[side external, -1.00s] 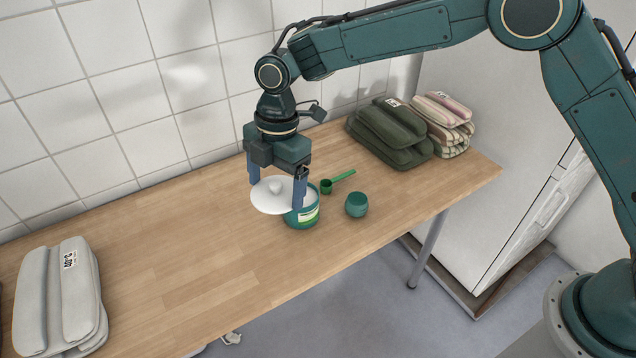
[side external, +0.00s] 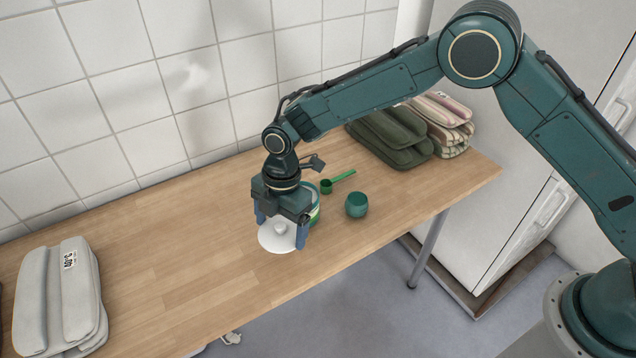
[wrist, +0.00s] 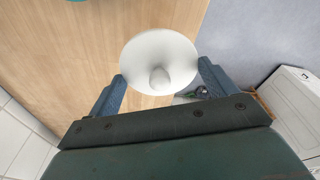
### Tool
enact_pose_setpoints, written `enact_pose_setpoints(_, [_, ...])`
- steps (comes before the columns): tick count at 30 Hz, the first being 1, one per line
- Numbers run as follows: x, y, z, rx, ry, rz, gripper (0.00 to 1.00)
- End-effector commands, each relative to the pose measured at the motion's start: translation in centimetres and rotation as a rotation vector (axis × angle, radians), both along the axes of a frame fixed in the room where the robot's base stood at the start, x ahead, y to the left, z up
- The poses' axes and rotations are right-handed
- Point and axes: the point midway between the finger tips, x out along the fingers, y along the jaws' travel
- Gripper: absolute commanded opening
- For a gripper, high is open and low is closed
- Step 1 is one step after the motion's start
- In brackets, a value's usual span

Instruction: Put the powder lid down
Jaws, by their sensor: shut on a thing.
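The powder lid is a white round disc with a knob (side external: 270,240), and it shows knob-up in the wrist view (wrist: 145,50). My gripper (side external: 281,232) is shut on it, with one blue finger at each side of its rim; the fingers also frame it in the wrist view (wrist: 162,72). The lid is level and low over the wooden table, left of and in front of the tub. I cannot tell whether it touches the tabletop. The teal powder tub (side external: 315,212) stands just behind my gripper, which hides most of it.
A green scoop (side external: 340,180) lies behind the tub, and a small teal pot (side external: 356,205) stands right of it. Folded green (side external: 390,140) and striped (side external: 446,125) textiles lie at the far right. Grey textiles (side external: 62,295) lie at the left. The table (side external: 170,245) between is clear.

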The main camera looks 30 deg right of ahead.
Motion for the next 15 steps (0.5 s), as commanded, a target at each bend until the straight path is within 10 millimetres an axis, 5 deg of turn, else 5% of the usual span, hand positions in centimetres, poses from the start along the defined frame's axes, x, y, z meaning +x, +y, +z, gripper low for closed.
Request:
enact_pose_setpoints(7, [-0.1, 0.0, -4.2, -0.001, 0.002, 0.001, 0.62])
enact_pose_setpoints(15, [0.0, 0.0, -5.3, 0.0, -0.001, 0.001, 0.62])
